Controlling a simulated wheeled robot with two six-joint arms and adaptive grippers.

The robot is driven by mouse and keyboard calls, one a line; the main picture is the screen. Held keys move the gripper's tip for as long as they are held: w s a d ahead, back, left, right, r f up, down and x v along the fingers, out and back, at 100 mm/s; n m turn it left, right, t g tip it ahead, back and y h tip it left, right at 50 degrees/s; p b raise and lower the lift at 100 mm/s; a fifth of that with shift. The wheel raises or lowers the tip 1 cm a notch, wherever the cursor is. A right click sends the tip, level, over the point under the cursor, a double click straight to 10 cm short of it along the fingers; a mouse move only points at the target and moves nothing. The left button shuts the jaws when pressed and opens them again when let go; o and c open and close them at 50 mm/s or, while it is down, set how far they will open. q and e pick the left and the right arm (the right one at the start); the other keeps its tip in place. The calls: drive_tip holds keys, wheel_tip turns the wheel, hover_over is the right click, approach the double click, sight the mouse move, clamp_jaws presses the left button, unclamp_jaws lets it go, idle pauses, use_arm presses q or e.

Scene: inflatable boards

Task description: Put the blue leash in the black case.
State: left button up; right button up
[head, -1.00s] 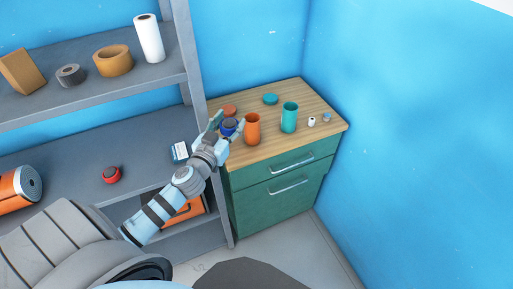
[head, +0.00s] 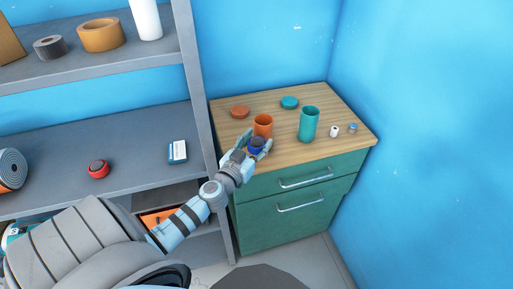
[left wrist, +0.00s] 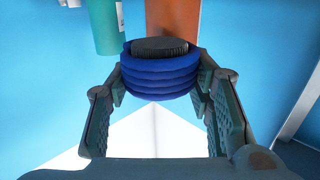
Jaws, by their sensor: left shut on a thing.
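The blue leash (head: 256,149) is a coiled bundle with a dark grey top. My left gripper (head: 253,147) is shut on it, near the front left edge of the wooden cabinet top. In the left wrist view the blue coil (left wrist: 160,78) sits between the two fingertips, its dark ribbed top (left wrist: 160,46) facing away. In that view the coil partly covers an orange cup. I cannot make out a black case in either view. My right gripper is not in view.
An orange cup (head: 263,124) stands just behind the leash, with a teal cup (head: 308,125) to its right. Two lids and two small items lie on the wooden top (head: 278,160). The grey shelf (head: 130,139) on the left holds a red roll (head: 99,169) and a white-blue box (head: 178,151).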

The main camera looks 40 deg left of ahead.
use_arm(q)
drive_tip(key=f, duration=0.1)
drive_tip(key=f+b, duration=0.1)
drive_tip(key=shift+w+f, duration=0.3)
drive_tip(key=f+b, duration=0.3)
drive_tip(key=shift+s, duration=0.2)
drive_tip(key=shift+s+f+b, duration=0.1)
drive_tip(key=shift+f+b, duration=0.1)
drive_tip(key=shift+b, duration=0.2)
drive_tip(key=shift+r, duration=0.25)
drive_tip(key=shift+f, duration=0.25)
drive_tip(key=o, duration=1)
drive_tip(key=shift+c, duration=0.2)
drive_tip(key=shift+o, duration=1)
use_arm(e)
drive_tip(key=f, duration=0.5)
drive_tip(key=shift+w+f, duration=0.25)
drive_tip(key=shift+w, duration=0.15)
use_arm(q)
drive_tip(key=shift+r, duration=0.1)
